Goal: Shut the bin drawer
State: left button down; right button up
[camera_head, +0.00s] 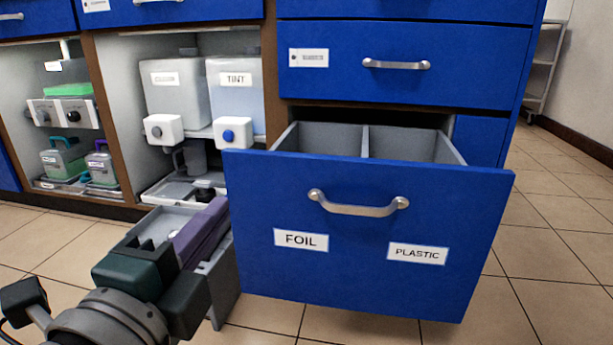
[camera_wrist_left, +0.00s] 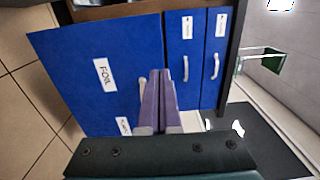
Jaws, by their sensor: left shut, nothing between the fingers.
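The bin drawer (camera_head: 265,265) stands pulled out, with a blue front labelled FOIL and PLASTIC and a silver bar handle (camera_head: 358,206). Two grey compartments show behind the front. My left gripper (camera_head: 218,207) is shut and empty, beside the left edge of the drawer front in the head view. In the left wrist view the purple fingers (camera_wrist_left: 158,76) lie together, pointing across the blue drawer front (camera_wrist_left: 75,65) and covering part of its handle. I cannot tell whether the fingertips touch the front. My right gripper is not in view.
Closed blue drawers (camera_head: 455,72) sit above the bin drawer. To the left, open shelves hold labelled tanks, one marked TINT (camera_head: 238,95), and bottles with green and purple handles. Tiled floor (camera_head: 550,240) is clear to the right, with a rack (camera_head: 545,70) at the back.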

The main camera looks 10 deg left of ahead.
aim_at(262, 158)
pick_arm(q)
jog(key=w+b, duration=0.4)
jog(key=w, duration=0.8)
jog(key=shift+f+b, duration=0.1)
jog(key=shift+b, duration=0.25)
jog(key=shift+w, duration=0.55)
